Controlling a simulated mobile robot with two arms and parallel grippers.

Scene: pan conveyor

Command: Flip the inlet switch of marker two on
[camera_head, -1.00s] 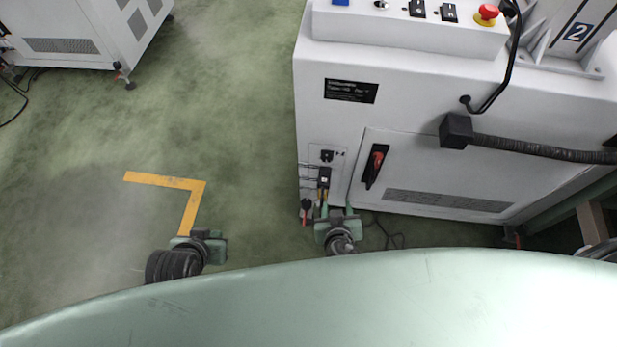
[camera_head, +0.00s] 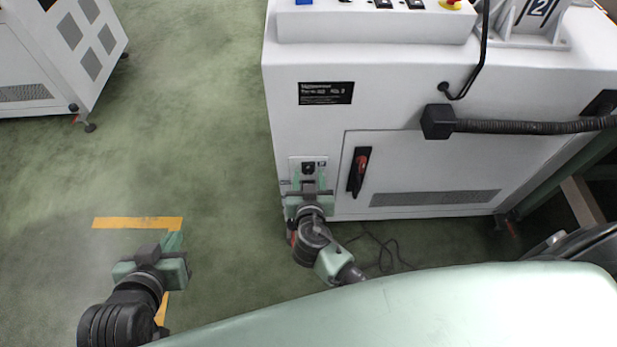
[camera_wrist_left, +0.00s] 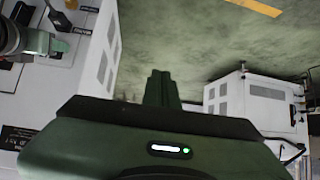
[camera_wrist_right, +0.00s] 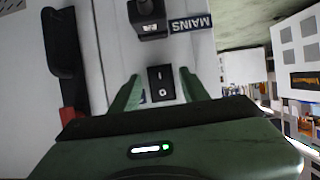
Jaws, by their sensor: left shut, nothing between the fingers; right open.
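The white machine (camera_head: 400,90) bearing a "2" plate (camera_head: 541,7) stands at right in the head view. A small inlet panel is low on its left front, mostly behind my right gripper (camera_head: 308,183). In the right wrist view, a black rocker switch (camera_wrist_right: 161,83) marked with a line and a circle sits between the fingers of my right gripper (camera_wrist_right: 158,90), which is open. I cannot tell whether the fingers touch it, or which way it is set. My left gripper (camera_head: 172,241) is shut and empty, out over the floor; its closed fingers (camera_wrist_left: 160,88) show in the left wrist view.
A black plug (camera_wrist_right: 147,14) and a "MAINS" label (camera_wrist_right: 190,24) are beside the switch. A red and black handle (camera_head: 359,172) is on the door right of the panel. A loose cable (camera_head: 385,250) lies on the floor. Open floor (camera_head: 200,120) extends to the left.

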